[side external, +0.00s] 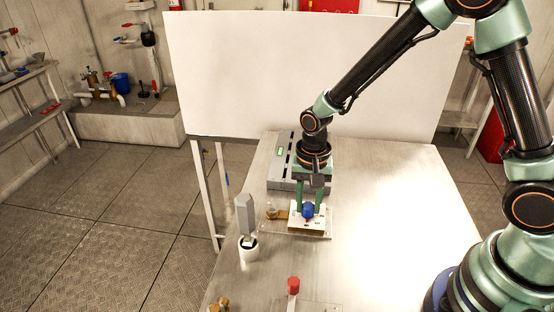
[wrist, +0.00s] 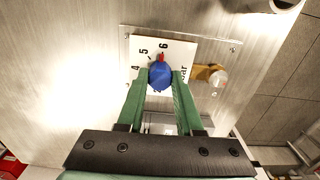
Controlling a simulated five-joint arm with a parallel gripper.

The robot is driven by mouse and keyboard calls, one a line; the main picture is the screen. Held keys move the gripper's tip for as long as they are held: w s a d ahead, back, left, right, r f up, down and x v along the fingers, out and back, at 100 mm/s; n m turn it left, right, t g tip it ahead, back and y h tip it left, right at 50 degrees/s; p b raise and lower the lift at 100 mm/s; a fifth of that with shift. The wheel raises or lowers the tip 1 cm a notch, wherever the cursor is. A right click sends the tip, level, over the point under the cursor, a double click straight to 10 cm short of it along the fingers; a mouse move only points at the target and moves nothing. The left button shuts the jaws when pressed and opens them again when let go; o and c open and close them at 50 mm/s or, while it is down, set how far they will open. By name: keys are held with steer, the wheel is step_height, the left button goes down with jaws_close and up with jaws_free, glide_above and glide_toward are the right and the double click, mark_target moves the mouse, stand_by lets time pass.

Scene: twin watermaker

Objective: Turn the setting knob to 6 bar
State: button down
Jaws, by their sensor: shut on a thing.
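The setting knob (wrist: 160,76) is blue with a red pointer (wrist: 160,57). It sits on a white scale plate (wrist: 150,48) marked 4, 5, 6 and "bar". In the wrist view the red pointer is at or very near the 6; the exact alignment is hard to tell. My gripper (wrist: 160,80) has its two green fingers on either side of the knob and is shut on it. In the side view the knob (side external: 308,211) shows between the fingers of my gripper (side external: 309,206), which points straight down. The fingers hide part of the scale.
A clear base plate (wrist: 218,50) with a brass fitting (wrist: 203,72) surrounds the scale. A grey box with a small display (side external: 284,170) stands behind. A red-capped part (side external: 293,285) is near the front. The table's right side is clear.

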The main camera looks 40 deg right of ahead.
mark_target(308, 205)
steer(key=shift+m, duration=0.3)
steer(key=c, duration=0.6)
jaws_free()
steer(key=shift+o, duration=0.2)
steer(key=shift+r, duration=0.15)
step_height(308, 205, up, 12)
steer(key=s+d+r+n+t, duration=0.5)
steer(key=s+d+r+n, duration=0.3)
steer(key=r+n, duration=0.1)
steer(key=shift+s+r+t, duration=0.3)
